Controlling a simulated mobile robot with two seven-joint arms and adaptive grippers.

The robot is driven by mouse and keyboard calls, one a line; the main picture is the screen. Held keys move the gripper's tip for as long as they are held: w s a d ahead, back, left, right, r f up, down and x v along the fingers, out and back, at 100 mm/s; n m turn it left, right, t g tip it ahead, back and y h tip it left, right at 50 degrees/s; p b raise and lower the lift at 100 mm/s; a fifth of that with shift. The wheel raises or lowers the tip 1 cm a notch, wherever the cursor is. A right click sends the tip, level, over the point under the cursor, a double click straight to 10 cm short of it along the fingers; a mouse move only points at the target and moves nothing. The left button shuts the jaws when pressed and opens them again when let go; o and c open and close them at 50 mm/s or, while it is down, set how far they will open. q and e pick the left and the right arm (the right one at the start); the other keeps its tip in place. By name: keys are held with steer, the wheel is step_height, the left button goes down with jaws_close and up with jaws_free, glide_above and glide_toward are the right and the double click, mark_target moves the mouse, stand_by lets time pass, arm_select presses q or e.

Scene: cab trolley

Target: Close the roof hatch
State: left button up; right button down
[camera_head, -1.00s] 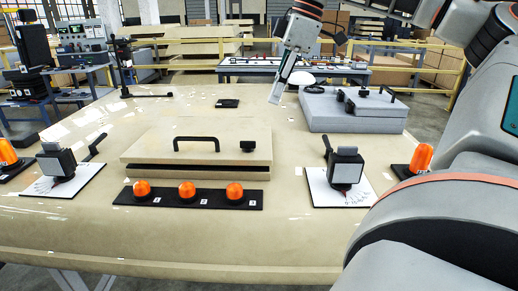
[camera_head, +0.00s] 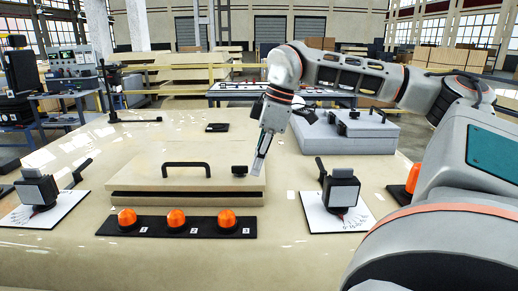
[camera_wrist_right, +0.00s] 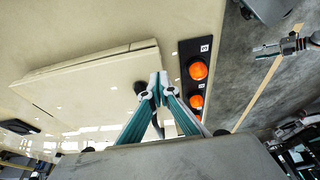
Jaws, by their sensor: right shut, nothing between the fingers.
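The beige roof hatch (camera_head: 145,178) lies on the cab roof (camera_head: 270,228), with a black bar handle (camera_head: 187,166) and a small black block (camera_head: 240,170) on top. A dark gap shows under its front edge, so the lid stands slightly raised. My right gripper (camera_head: 257,170) is shut and empty, its fingers pointing down at the lid's right end, close to the black block. Whether it touches the lid I cannot tell. In the right wrist view the closed fingertips (camera_wrist_right: 158,82) overlap the hatch's edge (camera_wrist_right: 90,70).
A black strip with orange lamps (camera_head: 176,219) lies in front of the hatch. Lever units on white dial plates stand at left (camera_head: 40,192) and right (camera_head: 340,190). A grey closed box (camera_head: 345,134) is behind right. Bare roof lies between hatch and right lever.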

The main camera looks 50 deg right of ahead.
mark_target(257, 185)
steer(key=shift+f, duration=0.75)
steer(key=shift+s, duration=0.1)
steer(key=x, duration=0.1)
steer(key=b+x, duration=0.1)
steer(key=shift+s+f, duration=0.25)
steer(key=shift+f, duration=0.2)
steer(key=shift+s+f, duration=0.1)
arm_select(q)
steer(key=shift+a+f, duration=0.1)
steer(key=shift+f, duration=0.25)
